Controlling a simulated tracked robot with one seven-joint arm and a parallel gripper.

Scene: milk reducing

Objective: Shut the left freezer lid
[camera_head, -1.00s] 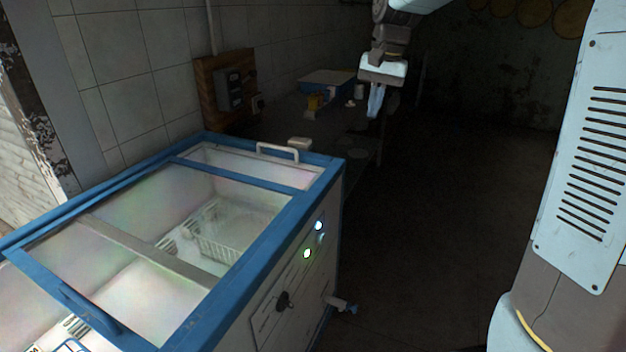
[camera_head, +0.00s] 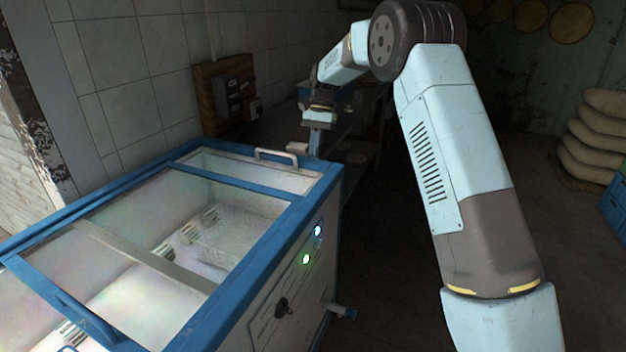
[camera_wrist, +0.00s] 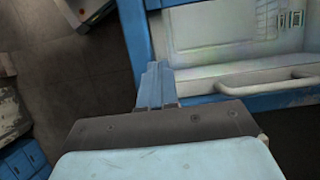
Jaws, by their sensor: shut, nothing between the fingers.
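The chest freezer (camera_head: 262,262) has a blue frame and clear sliding lids. A pale loop handle (camera_head: 277,156) stands at its far end, and a blue handle (camera_head: 86,318) is at the near left. I cannot tell which lid is the left one, or where glass covers the opening. My gripper (camera_head: 314,146) is shut and empty, pointing down by the far right corner. In the wrist view its blue fingers (camera_wrist: 157,70) are over or beside the blue frame (camera_wrist: 141,45), left of the pale handle (camera_wrist: 268,80). Contact is not clear.
A dark table (camera_head: 357,135) stands behind the freezer along the tiled wall. A wooden board with switch boxes (camera_head: 228,92) hangs there. A tap (camera_head: 343,312) sticks out of the freezer's side. Stacked sacks (camera_head: 597,140) and a blue crate (camera_head: 614,208) are at right. The floor between is clear.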

